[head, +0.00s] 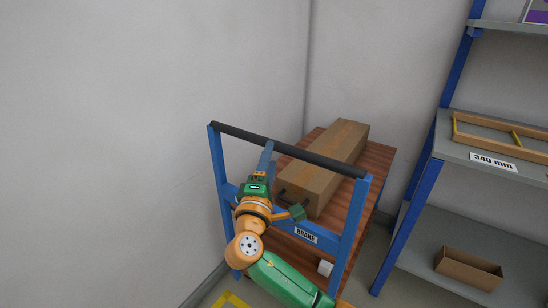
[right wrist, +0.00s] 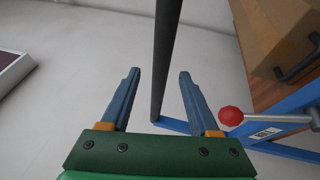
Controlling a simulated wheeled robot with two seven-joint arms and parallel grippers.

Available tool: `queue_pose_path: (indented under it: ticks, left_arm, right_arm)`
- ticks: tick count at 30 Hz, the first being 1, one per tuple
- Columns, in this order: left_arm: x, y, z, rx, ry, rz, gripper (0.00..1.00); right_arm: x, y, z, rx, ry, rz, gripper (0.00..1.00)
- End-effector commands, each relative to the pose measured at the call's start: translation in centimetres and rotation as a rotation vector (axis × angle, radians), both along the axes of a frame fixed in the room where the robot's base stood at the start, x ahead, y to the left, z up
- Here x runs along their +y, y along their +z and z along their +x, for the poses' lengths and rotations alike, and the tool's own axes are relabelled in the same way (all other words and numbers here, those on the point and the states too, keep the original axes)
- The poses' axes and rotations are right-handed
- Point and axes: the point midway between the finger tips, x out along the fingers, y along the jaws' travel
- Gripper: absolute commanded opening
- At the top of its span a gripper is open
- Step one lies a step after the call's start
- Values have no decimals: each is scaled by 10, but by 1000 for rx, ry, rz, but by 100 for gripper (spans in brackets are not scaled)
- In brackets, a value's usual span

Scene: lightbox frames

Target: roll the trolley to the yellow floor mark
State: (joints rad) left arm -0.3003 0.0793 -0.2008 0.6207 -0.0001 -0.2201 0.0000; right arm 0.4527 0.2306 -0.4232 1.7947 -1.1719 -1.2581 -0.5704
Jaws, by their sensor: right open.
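The trolley has a blue frame (head: 216,165), a black push bar (head: 320,162) and a wooden deck (head: 376,160) carrying a long cardboard box (head: 335,155). My right gripper (head: 267,147) is at the push bar, its fingers pointing up to it. In the right wrist view my right gripper (right wrist: 159,75) is open, with the black bar (right wrist: 167,50) showing between its fingers; I cannot tell if they touch. A lever with a red knob (right wrist: 231,116) is beside the right finger. A yellow floor mark (head: 232,300) shows partly at the bottom edge. My left gripper is not in view.
A plain wall (head: 120,130) stands close on the trolley's left, with another behind it. A grey shelf rack (head: 430,215) with blue posts stands right, holding a wooden frame (head: 500,135) and an open brown box (head: 468,268). A BRAKE label (head: 305,235) is on the trolley.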

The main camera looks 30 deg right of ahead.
Motion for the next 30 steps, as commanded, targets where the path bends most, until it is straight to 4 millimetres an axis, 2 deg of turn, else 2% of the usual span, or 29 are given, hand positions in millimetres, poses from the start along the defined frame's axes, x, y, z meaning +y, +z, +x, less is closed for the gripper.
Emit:
queue_pose_path:
  ticks: [1, 7, 16, 17, 21, 24, 30]
  left_arm:
    - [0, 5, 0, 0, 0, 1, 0]
    - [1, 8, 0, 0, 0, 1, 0]
    - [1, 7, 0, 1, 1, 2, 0]
    - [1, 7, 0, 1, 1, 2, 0]
    - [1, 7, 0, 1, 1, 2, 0]
    - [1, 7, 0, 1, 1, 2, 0]
    - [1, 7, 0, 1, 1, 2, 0]
  right_arm:
    - [-8, 6, 7, 0, -4, -2, 62]
    - [-32, 10, 32, 3, -1, 1, 62]
    - [-38, 10, 39, 5, 2, 4, 62]
    - [-38, 10, 39, 5, 3, 4, 59]
    - [-38, 9, 39, 5, 3, 4, 21]
    - [-38, 9, 39, 6, 3, 5, 0]
    - [-37, 9, 39, 6, 4, 5, 0]
